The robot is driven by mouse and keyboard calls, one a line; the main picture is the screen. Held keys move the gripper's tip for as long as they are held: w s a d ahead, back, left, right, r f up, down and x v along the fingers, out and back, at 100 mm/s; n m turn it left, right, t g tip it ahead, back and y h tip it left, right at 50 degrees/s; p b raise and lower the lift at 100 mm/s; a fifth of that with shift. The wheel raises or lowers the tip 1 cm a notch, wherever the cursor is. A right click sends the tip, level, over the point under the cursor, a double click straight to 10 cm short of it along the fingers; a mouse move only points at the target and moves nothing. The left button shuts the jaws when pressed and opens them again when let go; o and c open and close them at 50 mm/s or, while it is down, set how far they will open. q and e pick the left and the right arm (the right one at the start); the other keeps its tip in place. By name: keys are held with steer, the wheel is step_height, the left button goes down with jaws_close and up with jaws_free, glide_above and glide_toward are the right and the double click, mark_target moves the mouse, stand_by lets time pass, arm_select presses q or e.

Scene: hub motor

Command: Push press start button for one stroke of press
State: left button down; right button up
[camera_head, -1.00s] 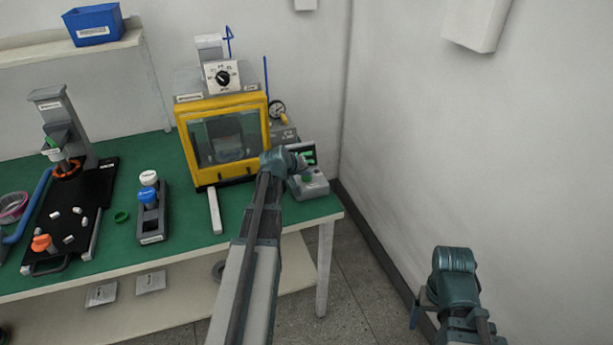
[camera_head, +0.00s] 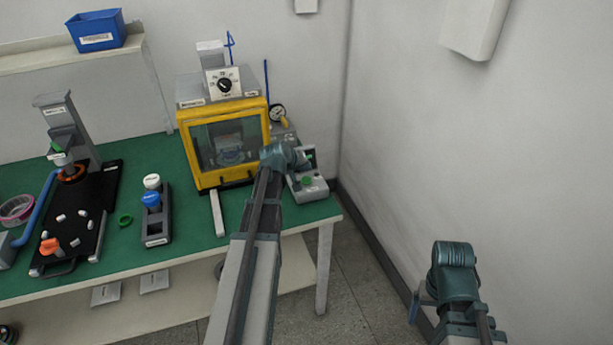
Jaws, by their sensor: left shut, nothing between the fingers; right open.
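The press (camera_head: 182,150) is a yellow-framed box with a clear front window on the green bench. To its right is a grey control box (camera_head: 312,193) with a round green button (camera_head: 307,181) on its top. My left gripper (camera_head: 301,158) is shut and empty, just behind and above the green button in the picture. Its wrist partly hides the small display (camera_head: 311,152) behind. I cannot tell whether its tip touches anything. My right gripper (camera_head: 415,307) is open, low at the right beside the wall, away from the bench; its fingers are mostly hidden.
A pressure gauge (camera_head: 278,113) stands behind the press. A dial (camera_head: 225,85) is on top of it. A dark holder with blue and white knobs (camera_head: 155,228) and a black fixture plate (camera_head: 75,260) are to the left. The wall closes the right side.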

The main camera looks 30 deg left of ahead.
arm_select(q)
steer(key=shift+r+p, duration=1.1)
steer(key=shift+r, duration=0.4)
steer(key=shift+f, duration=0.1)
steer(key=s+d+f+m+g+h, duration=0.1)
steer(key=s+d+f+m+g, duration=0.15)
steer(key=d, duration=0.55)
steer(key=s+d+f+m+g, duration=0.1)
steer(key=s+d+m, duration=0.15)
steer(key=d, duration=0.55)
steer(key=s+d+f+m+g+h, duration=0.15)
steer(key=s+d, duration=0.25)
steer(key=d, duration=0.4)
steer(key=s+d+m+g+y, duration=0.2)
steer(key=s+d+m, duration=0.1)
steer(key=s+d, duration=0.3)
steer(key=s+d+f+m+g+y, duration=0.1)
steer(key=s+d+m+g, duration=0.1)
steer(key=s+d, duration=0.4)
steer(key=s+m, duration=0.1)
steer(key=s, duration=0.4)
steer(key=shift+s+d+f+g+y, duration=0.15)
steer(key=shift+d+f+g+y, duration=0.15)
steer(key=shift+d+y, duration=0.1)
steer(key=shift+m, duration=0.25)
